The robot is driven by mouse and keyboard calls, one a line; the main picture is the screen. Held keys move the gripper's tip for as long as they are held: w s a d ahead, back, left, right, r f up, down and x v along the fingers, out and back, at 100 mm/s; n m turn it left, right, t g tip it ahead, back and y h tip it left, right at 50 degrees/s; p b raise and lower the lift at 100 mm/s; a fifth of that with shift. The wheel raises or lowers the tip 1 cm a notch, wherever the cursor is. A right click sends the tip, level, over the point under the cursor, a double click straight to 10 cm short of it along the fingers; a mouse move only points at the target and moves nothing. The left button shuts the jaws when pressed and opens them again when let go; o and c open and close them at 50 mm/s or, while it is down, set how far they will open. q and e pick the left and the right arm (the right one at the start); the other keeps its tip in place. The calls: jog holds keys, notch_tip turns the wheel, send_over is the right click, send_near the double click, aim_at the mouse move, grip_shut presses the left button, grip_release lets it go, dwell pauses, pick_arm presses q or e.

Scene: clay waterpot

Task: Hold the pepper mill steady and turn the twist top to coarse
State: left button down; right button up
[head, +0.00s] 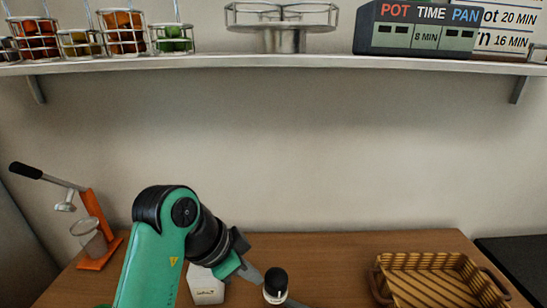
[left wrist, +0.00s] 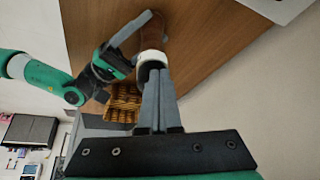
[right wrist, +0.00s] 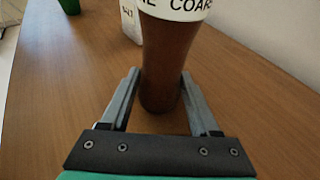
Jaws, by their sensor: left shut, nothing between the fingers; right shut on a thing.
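The pepper mill (right wrist: 163,60) has a dark brown body and a white band lettered "COARS…", cut off at the frame edge. In the head view its dark top and white band (head: 275,284) show near the front edge of the picture. My right gripper (right wrist: 160,80) has its fingers on both sides of the mill's body, shut on it; the mill stands upright. My left gripper (left wrist: 158,75) has its fingers together and empty, with the tips close beside the mill's top in the head view (head: 262,279). Whether they touch it I cannot tell. Its fingers partly cover the mill in the left wrist view.
A white box (head: 206,286) stands left of the mill, partly behind my left arm. A woven basket (head: 437,276) is to the right. An orange press (head: 95,225) with a glass is at the left. The wooden table (head: 335,250) between mill and basket is clear.

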pick_arm(q)
notch_tip(320, 180, up, 6)
dwell(0.4)
jog(key=shift+r, duration=0.1)
notch_tip(320, 180, down, 6)
jog(key=shift+a, duration=0.15)
dwell(0.7)
jog(key=shift+w+d, duration=0.1)
jog(key=shift+d, duration=0.55)
dwell(0.8)
jog(key=shift+s, duration=0.2)
jog(key=shift+s+d, duration=0.3)
jog(key=shift+s, duration=0.2)
jog(key=shift+s+d+f, duration=0.2)
jog(key=shift+d, duration=0.05)
dwell(0.5)
